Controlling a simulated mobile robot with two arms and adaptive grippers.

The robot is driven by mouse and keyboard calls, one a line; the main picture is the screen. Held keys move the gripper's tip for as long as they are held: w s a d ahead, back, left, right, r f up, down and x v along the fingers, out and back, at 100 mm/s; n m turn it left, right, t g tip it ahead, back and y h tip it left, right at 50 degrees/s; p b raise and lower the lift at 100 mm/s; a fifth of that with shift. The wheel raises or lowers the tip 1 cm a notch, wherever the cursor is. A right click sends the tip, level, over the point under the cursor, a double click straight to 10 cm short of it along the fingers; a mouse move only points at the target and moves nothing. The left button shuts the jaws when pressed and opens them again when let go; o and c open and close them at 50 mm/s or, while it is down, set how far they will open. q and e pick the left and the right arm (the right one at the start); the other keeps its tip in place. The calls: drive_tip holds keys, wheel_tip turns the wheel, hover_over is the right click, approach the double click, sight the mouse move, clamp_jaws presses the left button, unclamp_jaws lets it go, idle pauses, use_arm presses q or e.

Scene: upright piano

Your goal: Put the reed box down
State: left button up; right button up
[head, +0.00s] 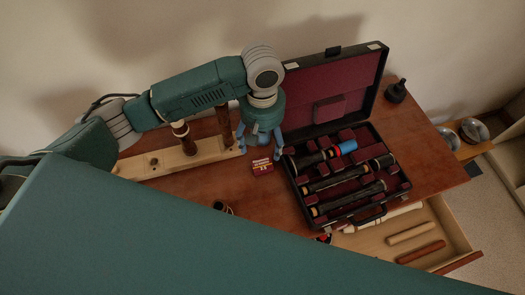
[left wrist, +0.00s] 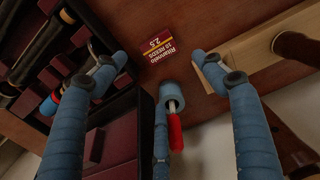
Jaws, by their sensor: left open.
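The reed box (head: 262,166), small and dark red with yellow-and-white lettering, lies flat on the brown wooden top (head: 235,190), between the wooden peg stand and the open instrument case. It also shows in the left wrist view (left wrist: 157,42), with its label facing up. My left gripper (head: 260,146) is open, pointing down just behind the box. Its blue fingers are spread to either side and, in the wrist view, the box lies beyond the gap between them (left wrist: 160,66), clear of both fingers. My right gripper is not in view.
The open case (head: 407,184) with several dark instrument parts stands right of the box. The pale wooden stand (head: 150,165) with upright pieces is on the left. A dark object (head: 396,91) stands behind the case. An open drawer (head: 462,240) juts out in front. Bare wood lies before the box.

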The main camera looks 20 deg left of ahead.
sight(262, 162)
use_arm(q)
drive_tip(key=f, duration=0.3)
drive_tip(key=shift+s+f, duration=0.35)
drive_tip(key=shift+f, duration=0.05)
drive_tip(key=shift+w+f, duration=0.1)
drive_tip(key=shift+f, duration=0.5)
wheel_tip(262, 162, down, 4)
drive_tip(key=shift+a+f+p, duration=0.1)
drive_tip(key=shift+f+p, duration=0.15)
drive_tip(key=shift+p, duration=0.35)
drive_tip(key=shift+f, duration=0.15)
drive_tip(key=shift+c, duration=1.3)
drive_tip(key=c, duration=1)
drive_tip(key=shift+c, duration=0.5)
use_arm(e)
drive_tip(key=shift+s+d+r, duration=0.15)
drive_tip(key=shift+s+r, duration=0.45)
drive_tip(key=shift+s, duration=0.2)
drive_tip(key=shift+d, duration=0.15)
